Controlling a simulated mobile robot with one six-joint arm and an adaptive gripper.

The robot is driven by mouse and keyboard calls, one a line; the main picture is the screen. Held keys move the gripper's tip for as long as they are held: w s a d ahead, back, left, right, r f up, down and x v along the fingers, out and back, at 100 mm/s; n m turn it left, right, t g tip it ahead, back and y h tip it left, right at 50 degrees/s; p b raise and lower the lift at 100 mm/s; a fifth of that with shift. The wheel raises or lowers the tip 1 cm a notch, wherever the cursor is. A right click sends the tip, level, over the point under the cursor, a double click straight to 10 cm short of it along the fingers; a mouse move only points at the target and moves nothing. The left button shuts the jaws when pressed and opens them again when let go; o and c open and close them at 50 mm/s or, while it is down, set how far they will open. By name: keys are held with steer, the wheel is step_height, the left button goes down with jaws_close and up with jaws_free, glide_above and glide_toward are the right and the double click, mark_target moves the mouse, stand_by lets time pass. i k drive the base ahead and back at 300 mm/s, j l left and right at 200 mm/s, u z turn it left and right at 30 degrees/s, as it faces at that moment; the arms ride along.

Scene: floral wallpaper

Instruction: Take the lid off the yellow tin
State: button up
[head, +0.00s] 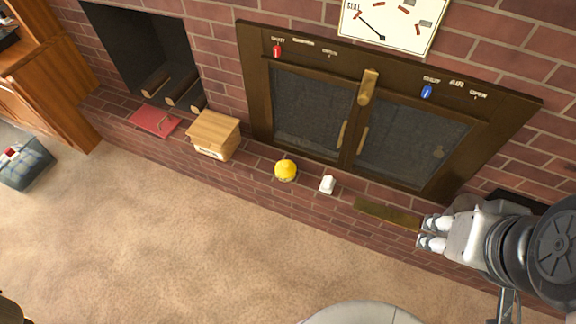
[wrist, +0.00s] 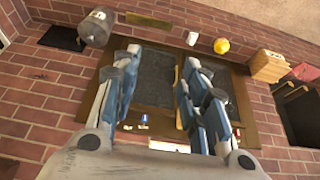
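The yellow tin (head: 286,170) sits on the brick ledge in front of the fireplace doors, near the middle of the head view. It looks small and rounded; I cannot make out a separate lid edge. It also shows at the top of the wrist view (wrist: 221,46), beyond my fingers and to their right. My gripper (head: 431,233) is at the right of the head view, well to the right of the tin. In the wrist view its fingers (wrist: 160,62) are spread apart with nothing between them.
A small white object (head: 327,185) stands just right of the tin, and a wooden box (head: 207,151) to its left. A brass strip (head: 385,213) lies between the white object and my gripper. A grey pot (wrist: 97,27) stands farther along the ledge.

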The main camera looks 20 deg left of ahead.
mark_target(284, 168)
steer(key=i+j+u, duration=1.15)
